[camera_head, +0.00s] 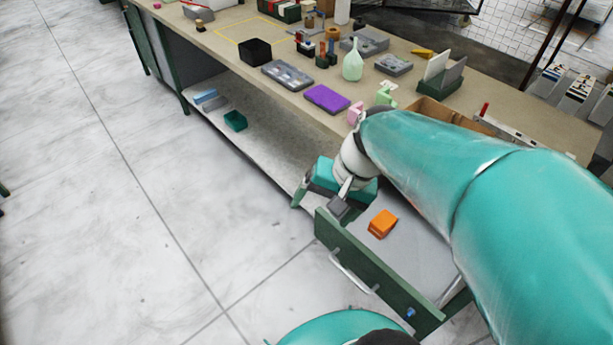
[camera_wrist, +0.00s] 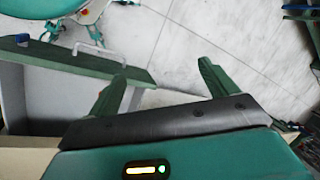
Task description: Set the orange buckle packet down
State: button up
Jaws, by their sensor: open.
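The orange buckle packet (camera_head: 382,223) lies on the grey floor of an open drawer (camera_head: 420,236), apart from my gripper. My gripper (camera_head: 322,196) is over the drawer's left back corner, beside the workbench edge, with the packet to its right. In the wrist view my gripper (camera_wrist: 160,85) shows two green fingers spread wide with nothing between them. The wrist view shows the drawer's green front panel (camera_wrist: 75,72) and handle, but the packet is not visible there.
The workbench (camera_head: 225,50) carries a purple case (camera_head: 327,98), a pale green bottle (camera_head: 353,60), a black bin (camera_head: 255,52) and grey trays. Its lower shelf holds a teal bin (camera_head: 235,121). The floor (camera_head: 130,220) left of the drawer is clear.

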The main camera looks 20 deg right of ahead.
jog(key=s+a+r+n+t+h, duration=0.2)
jog(key=a+r+n+t+h, duration=0.1)
jog(key=r+n, duration=0.3)
jog(key=shift+r+t+h, duration=0.3)
jog(key=shift+r+h, duration=0.1)
jog(key=shift+r, duration=0.55)
